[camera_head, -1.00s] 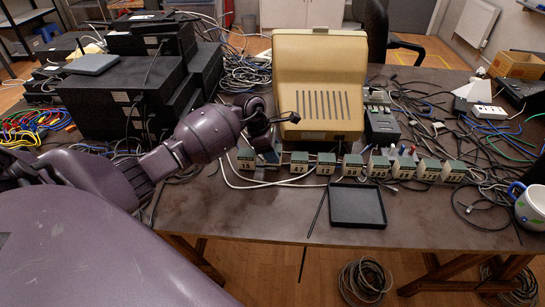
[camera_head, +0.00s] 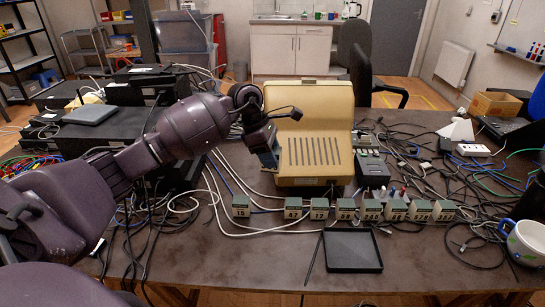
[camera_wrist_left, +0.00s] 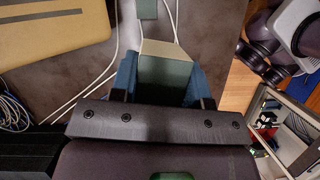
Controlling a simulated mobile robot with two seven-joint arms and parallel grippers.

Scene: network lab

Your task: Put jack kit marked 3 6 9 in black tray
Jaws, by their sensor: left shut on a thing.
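My left gripper (camera_head: 268,158) is shut on a jack kit, a small green and pale box (camera_wrist_left: 165,72) between the blue finger pads in the left wrist view. It is held above the table, in front of the beige case, and its marking cannot be read. A row of similar jack kits (camera_head: 345,208) stands on the table below, with a gap between the leftmost kit (camera_head: 240,206) and the one right of it (camera_head: 294,208). Their numbers are too small to read surely. The black tray (camera_head: 352,267) lies empty in front of the row. My right gripper is not in view.
The beige case (camera_head: 318,125) stands behind the row. Dark boxes (camera_head: 100,130) are stacked at the left, behind my arm. Loose cables cover much of the table. A mug (camera_head: 525,243) stands at the right edge. A thin dark stick (camera_head: 313,258) lies left of the tray.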

